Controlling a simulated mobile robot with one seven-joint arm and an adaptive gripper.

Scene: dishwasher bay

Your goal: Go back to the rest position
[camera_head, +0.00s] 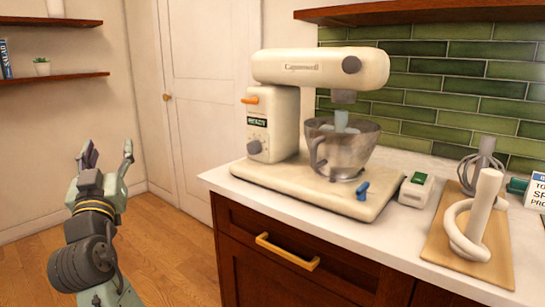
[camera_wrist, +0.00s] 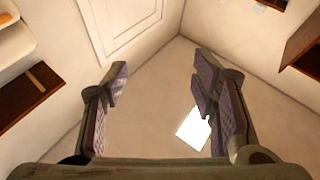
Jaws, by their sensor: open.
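My gripper (camera_head: 108,155) is at the lower left of the head view, raised with its fingers pointing up. It is over the wooden floor, to the left of the counter and apart from it. Its two fingers are spread wide with nothing between them. In the wrist view the open fingers (camera_wrist: 160,80) also show empty, with pale wall and a white bright panel (camera_wrist: 193,129) behind them. The rest position itself is not marked in either view.
A cream stand mixer (camera_head: 315,75) with a glass bowl (camera_head: 345,148) stands on the white counter (camera_head: 225,180). A wooden board (camera_head: 440,248) holds a dough hook (camera_head: 480,215) and a whisk (camera_head: 482,165). A white door (camera_head: 205,90) and wall shelves (camera_head: 50,78) are behind. Floor around my gripper is clear.

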